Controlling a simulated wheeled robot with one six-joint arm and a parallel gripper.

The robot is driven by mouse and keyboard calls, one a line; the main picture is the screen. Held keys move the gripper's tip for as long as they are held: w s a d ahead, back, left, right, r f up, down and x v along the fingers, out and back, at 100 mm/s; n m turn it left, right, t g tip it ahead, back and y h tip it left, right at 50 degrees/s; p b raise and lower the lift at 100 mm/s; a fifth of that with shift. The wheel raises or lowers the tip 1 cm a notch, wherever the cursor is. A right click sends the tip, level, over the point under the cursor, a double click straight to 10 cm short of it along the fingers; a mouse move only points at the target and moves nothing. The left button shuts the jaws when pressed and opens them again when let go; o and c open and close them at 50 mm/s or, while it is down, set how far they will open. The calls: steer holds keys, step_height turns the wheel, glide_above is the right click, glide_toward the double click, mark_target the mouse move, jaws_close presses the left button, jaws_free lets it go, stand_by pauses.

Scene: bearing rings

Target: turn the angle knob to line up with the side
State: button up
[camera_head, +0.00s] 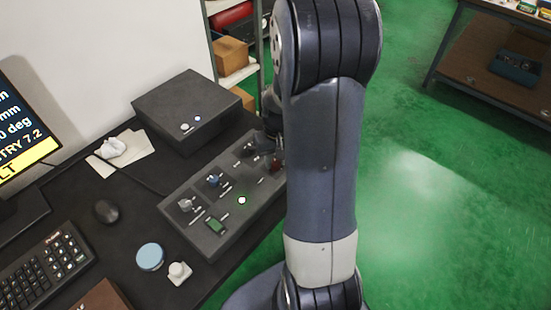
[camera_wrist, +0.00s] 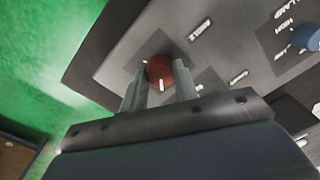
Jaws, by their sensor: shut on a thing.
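A red knob (camera_wrist: 159,68) with a white pointer line sits on the grey control panel (camera_head: 224,236), near the panel's far right end. In the wrist view, my gripper (camera_wrist: 160,80) has one finger on each side of the red knob and is shut on it. The white line faces the gripper's palm. A white label lies beside the knob, but I cannot read it surely. In the head view, the red knob (camera_head: 276,166) shows small beside my arm, and my gripper is mostly hidden there.
A blue knob (camera_wrist: 306,36) stands farther along the panel, with a grey knob (camera_head: 185,204) at its near end. A dark box (camera_head: 195,105) is behind the panel. A mouse (camera_head: 107,211), keyboard (camera_head: 40,268) and monitor are at left. Green floor is open at right.

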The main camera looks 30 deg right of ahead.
mark_target(277, 161)
steer(key=shift+n, duration=0.7)
steer(key=o, duration=1)
steer(key=r, duration=0.7)
steer(key=r+p, duration=0.1)
steer(key=r, duration=0.3)
steer(key=shift+d, duration=0.25)
